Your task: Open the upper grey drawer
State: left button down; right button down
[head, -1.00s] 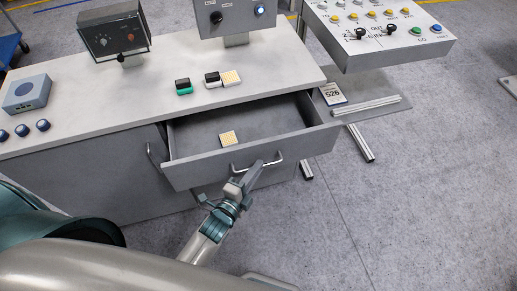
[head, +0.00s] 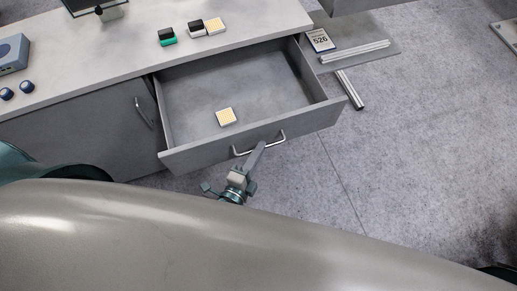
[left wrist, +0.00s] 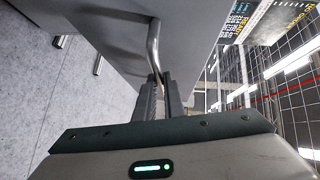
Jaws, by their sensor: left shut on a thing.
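The upper grey drawer (head: 215,149) is pulled well out of the grey cabinet, and its inside shows in the head view. Its metal bar handle (head: 282,138) is on the front panel. My left gripper (head: 258,152) is at this handle, shut on it. In the left wrist view the two dark fingers (left wrist: 160,92) close around the handle bar (left wrist: 153,42). A small cream-and-yellow block (head: 226,117) lies on the drawer floor. My right gripper is not in view.
The worktop (head: 110,57) above holds a green-and-black block (head: 167,37), a white-and-black block (head: 196,28), another cream block and a blue-grey box (head: 10,53). A cabinet door handle (head: 144,113) is left of the drawer. Floor at right is mostly clear; a low shelf (head: 362,50) stands behind.

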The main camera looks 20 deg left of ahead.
pick_arm(q)
jog(key=c, duration=1.8)
grip_release()
jog(key=shift+c, duration=0.2)
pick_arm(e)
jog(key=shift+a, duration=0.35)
